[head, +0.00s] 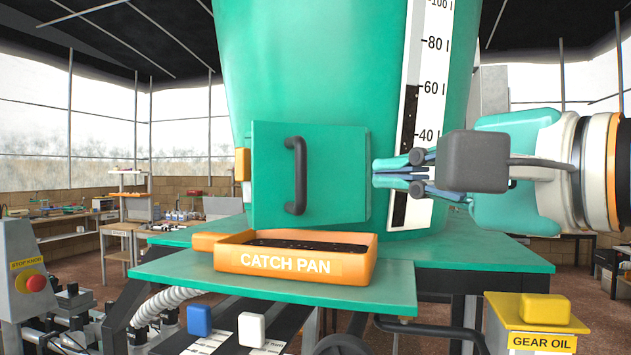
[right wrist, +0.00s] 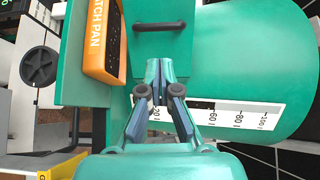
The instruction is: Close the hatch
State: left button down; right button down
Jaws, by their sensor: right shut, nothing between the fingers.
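The hatch (head: 340,175) is a green square panel with a black vertical handle (head: 296,176), on the front of the large green tank (head: 345,60). Its left edge stands out from the tank wall. I cannot tell how far it is from flush. My right gripper (head: 376,172) comes in from the right, shut and empty, with its tips close to the hatch's right edge. Whether they touch is unclear. The right wrist view shows the hatch (right wrist: 183,38) and its handle (right wrist: 160,27) just beyond the fingertips. My left gripper is not in view.
An orange catch pan (head: 290,263) with dark contents stands below the hatch on a green shelf (head: 390,293). A white level scale (head: 438,60) runs up the tank behind my right gripper. A control box with a red stop knob (head: 35,283) stands at left, a gear oil box (head: 543,310) at lower right.

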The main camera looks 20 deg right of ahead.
aim_at(303, 175)
jog(key=p+x, duration=0.4)
jog(key=x, duration=0.7)
jog(key=shift+w, duration=0.35)
jog(key=shift+w+a, duration=0.2)
jog(key=shift+w, duration=0.35)
jog(key=shift+f, duration=0.1)
jog(key=shift+a, duration=0.1)
